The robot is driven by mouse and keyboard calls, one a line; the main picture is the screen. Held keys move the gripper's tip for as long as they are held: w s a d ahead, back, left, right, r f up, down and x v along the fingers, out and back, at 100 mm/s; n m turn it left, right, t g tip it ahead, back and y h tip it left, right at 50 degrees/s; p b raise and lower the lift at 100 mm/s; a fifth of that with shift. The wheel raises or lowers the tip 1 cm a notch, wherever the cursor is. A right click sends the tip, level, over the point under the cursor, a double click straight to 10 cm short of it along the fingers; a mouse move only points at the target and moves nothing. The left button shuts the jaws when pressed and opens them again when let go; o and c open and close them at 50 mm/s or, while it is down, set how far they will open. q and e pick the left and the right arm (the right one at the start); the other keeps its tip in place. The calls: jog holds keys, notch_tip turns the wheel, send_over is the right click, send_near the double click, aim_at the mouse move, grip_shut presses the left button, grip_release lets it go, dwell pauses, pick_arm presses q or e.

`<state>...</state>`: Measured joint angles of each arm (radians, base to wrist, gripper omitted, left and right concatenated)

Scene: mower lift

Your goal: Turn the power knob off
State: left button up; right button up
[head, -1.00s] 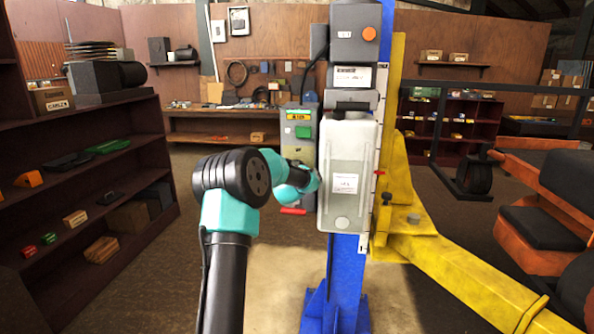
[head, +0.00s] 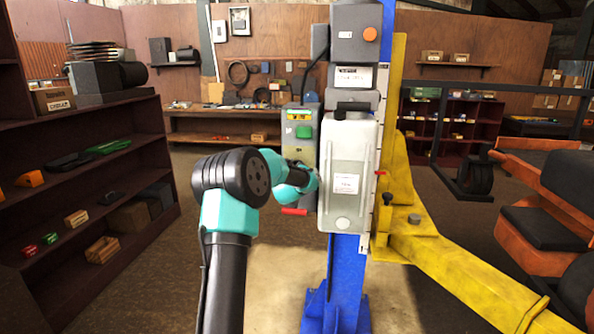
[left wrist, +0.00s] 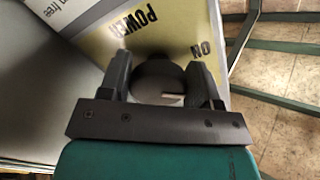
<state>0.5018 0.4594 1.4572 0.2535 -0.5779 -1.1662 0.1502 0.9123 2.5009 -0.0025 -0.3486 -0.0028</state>
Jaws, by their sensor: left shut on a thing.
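The power knob (left wrist: 156,74) is a dark round knob with a pale pointer mark, seen in the left wrist view. It sits on a yellow panel (left wrist: 95,48) printed POWER and ON, which reads upside down here. My left gripper (left wrist: 158,86) has one finger on each side of the knob and is shut on it. In the head view my left arm reaches to the grey control box (head: 300,150) on the lift column, and the wrist hides the knob and fingers. The OFF mark is not visible. My right gripper is not in view.
The control box carries a green button (head: 303,132) and a red handle (head: 294,211). A pale grey cover (head: 348,205) on the blue post (head: 345,270) stands just right of my wrist. A yellow lift arm (head: 470,280) extends right. Dark shelves (head: 100,215) stand left.

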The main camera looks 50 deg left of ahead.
pick_arm(q)
jog(key=m, duration=0.5)
jog(key=shift+s+a+r+m, duration=0.1)
jog(key=shift+r+m, duration=0.1)
jog(key=shift+m, duration=0.1)
jog(key=m, duration=0.5)
jog(key=shift+r, duration=0.15)
jog(key=o, duration=0.9)
jog(key=shift+c, duration=0.2)
jog(key=v, duration=1.7)
jog(key=shift+s, duration=0.25)
